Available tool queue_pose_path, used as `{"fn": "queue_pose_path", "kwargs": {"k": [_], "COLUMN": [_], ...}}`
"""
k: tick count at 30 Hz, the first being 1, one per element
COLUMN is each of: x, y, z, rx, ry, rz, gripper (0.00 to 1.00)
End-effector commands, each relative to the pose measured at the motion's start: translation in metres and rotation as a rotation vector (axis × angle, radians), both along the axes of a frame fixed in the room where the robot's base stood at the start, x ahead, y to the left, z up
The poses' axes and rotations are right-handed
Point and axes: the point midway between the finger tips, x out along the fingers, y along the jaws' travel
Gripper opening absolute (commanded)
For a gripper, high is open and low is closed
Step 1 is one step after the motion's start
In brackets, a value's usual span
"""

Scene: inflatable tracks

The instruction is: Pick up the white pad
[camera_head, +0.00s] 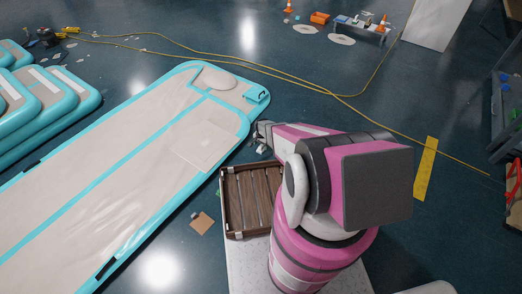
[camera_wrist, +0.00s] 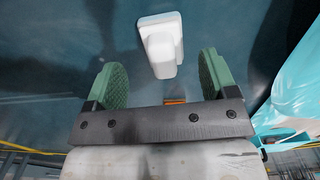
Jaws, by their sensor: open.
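A white block-like thing with rounded edges, which looks like the white pad (camera_wrist: 160,50), shows in the wrist view against the dark blue floor. It appears as a wider part behind a narrower part. My gripper (camera_wrist: 162,82) is open, with a green-padded finger on each side of the pad in the picture. Neither finger visibly touches it, and I cannot tell how far beyond the fingertips it lies. In the head view my gripper (camera_head: 261,136) is small, beside the right edge of the inflatable track.
The beige and turquoise inflatable track (camera_head: 120,180) fills the left. A wooden crate (camera_head: 224,205) stands just left of my arm. Yellow cable (camera_head: 300,82) crosses the floor. A cardboard piece (camera_head: 202,223) lies near the crate. A low bench (camera_head: 362,26) stands far back. Blue floor beyond is mostly free.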

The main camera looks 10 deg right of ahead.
Motion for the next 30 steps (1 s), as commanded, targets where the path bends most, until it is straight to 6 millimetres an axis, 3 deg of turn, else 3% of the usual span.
{"fn": "queue_pose_path", "kwargs": {"k": [8, 16, 21, 30], "x": [0.003, 0.002, 0.002, 0.002], "y": [0.003, 0.003, 0.003, 0.003], "z": [-0.039, -0.042, -0.041, -0.041], "rx": [0.0, 0.001, 0.001, 0.001], "ry": [0.0, -0.001, -0.001, -0.001], "rz": [0.001, 0.001, 0.001, 0.001], "gripper": [0.79, 0.79, 0.25, 0.24]}}
